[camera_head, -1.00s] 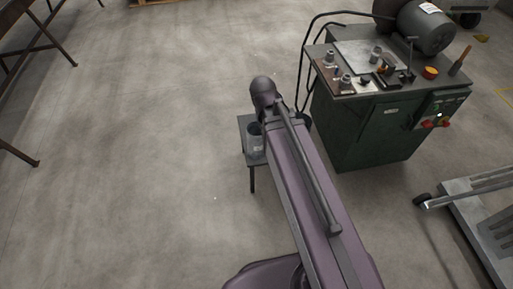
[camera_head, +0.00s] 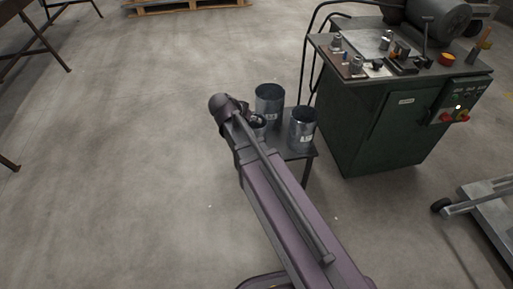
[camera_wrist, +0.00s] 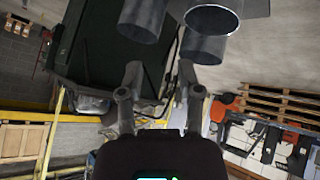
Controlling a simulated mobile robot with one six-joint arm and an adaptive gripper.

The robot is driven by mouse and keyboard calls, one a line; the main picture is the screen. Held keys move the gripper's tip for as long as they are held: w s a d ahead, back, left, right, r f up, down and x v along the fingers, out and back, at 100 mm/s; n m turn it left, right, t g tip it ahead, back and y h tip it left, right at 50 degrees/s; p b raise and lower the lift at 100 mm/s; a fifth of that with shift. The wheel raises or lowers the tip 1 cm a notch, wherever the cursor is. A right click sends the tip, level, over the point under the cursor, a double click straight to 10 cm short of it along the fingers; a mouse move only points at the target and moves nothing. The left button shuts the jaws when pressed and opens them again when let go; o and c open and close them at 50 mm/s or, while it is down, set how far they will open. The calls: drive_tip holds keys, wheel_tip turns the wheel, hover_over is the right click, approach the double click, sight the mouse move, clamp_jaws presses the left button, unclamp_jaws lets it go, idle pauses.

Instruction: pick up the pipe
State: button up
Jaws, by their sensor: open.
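Several grey metal pipes stand upright on a small dark table (camera_head: 301,155) in the head view. One pipe is at the back (camera_head: 269,101), one at the right (camera_head: 302,130), and a third (camera_head: 259,132) is partly hidden by my arm. In the wrist view three pipes show at the top: left (camera_wrist: 143,17), middle with its round open end facing the camera (camera_wrist: 213,20), and lower right (camera_wrist: 203,47). My gripper (camera_wrist: 160,72) is open with nothing between its two fingers. The pipes are beyond the fingertips, apart from them.
A green machine cabinet (camera_head: 375,115) with tools on top stands just right of the small table. A grey wheeled frame (camera_head: 490,215) is at the far right. Dark metal legs (camera_head: 40,35) stand at the upper left. The floor on the left is clear.

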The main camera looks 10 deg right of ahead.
drive_tip(key=w+a+f+m+t+h+b, duration=0.2)
drive_tip(key=w+a+f+t+b, duration=0.2)
drive_tip(key=w+a+f+b, duration=0.4)
drive_tip(key=shift+a+f+m+t+h+b, duration=0.35)
drive_tip(key=shift+f+b, duration=0.3)
drive_tip(key=shift+b, duration=2.55)
drive_tip(key=b+x, duration=0.3)
drive_tip(key=x, duration=0.5)
drive_tip(key=shift+w, duration=0.15)
drive_tip(key=shift+f, duration=0.1)
drive_tip(key=shift+b+x, duration=1.15)
drive_tip(key=shift+x, duration=1.6)
clamp_jaws()
